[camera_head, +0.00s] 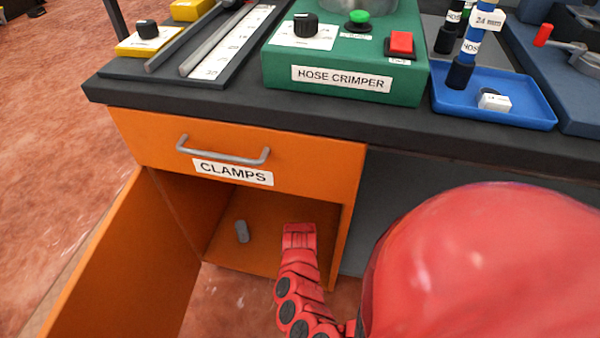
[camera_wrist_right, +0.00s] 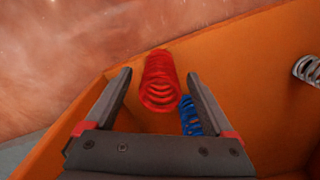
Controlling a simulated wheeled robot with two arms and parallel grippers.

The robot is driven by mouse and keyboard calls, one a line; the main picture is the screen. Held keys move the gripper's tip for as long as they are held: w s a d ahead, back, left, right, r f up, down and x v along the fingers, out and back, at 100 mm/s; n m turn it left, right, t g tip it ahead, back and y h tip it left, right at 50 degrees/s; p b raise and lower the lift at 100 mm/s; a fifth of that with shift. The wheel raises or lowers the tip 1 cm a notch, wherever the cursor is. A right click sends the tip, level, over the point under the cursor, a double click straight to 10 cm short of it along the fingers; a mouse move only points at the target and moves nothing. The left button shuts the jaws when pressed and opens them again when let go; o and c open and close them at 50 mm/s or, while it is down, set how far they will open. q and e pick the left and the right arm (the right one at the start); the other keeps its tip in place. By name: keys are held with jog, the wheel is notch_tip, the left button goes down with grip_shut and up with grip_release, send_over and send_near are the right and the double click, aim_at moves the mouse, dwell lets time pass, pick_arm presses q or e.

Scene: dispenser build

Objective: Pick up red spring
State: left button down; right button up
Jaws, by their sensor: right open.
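The red spring (camera_wrist_right: 158,82) lies on an orange surface in the right wrist view, just ahead of my right gripper (camera_wrist_right: 159,75). The right gripper is open, with one dark finger on each side of the spring in the picture. I cannot tell how much height separates them. In the head view my red arm reaches down to the open orange cabinet (camera_head: 185,215); the red spring does not show there. My left gripper is not in view.
A blue spring (camera_wrist_right: 190,116) lies close beside the red one, near the right finger. A silver spring (camera_wrist_right: 307,70) lies farther right. The head view shows a small grey piece (camera_head: 242,231) inside the cabinet, below the shut CLAMPS drawer (camera_head: 300,165). The open door (camera_head: 125,270) stands left.

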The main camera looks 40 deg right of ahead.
grip_shut()
dwell(0.5)
jog(key=shift+r, duration=0.1)
